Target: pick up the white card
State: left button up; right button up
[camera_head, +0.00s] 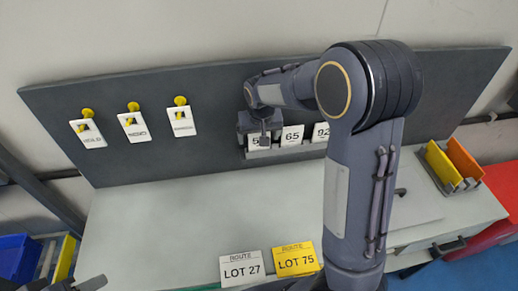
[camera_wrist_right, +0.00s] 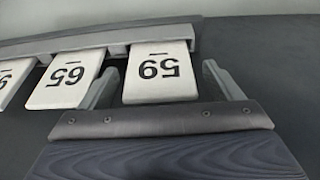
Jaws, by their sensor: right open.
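Several white number cards stand in a rack (camera_head: 290,150) on the dark back board. The card 59 (camera_wrist_right: 160,72) is at the rack's left end, partly hidden by my right gripper (camera_head: 262,138) in the head view. The card 65 (camera_head: 292,136) and the card 92 (camera_head: 320,133) are to its right. In the right wrist view the numbers appear upside down, and my right gripper's fingers (camera_wrist_right: 162,88) are apart, one on each side of card 59. A dark part of my left gripper (camera_head: 85,284) shows at the bottom left edge; its jaws are unclear.
White tags hang on yellow pegs (camera_head: 133,106) at the board's left. A white LOT 27 card (camera_head: 242,268) and a yellow LOT 75 card (camera_head: 294,260) lie at the table's front. Yellow and orange plates (camera_head: 452,165) stand at the right. The table's left half (camera_head: 150,230) is clear.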

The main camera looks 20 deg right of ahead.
jog(key=shift+w+f, duration=0.15)
jog(key=shift+f, duration=0.45)
jog(key=shift+r, duration=0.15)
jog(key=c, duration=1)
jog(key=shift+r, duration=0.1)
jog(key=shift+c, duration=0.2)
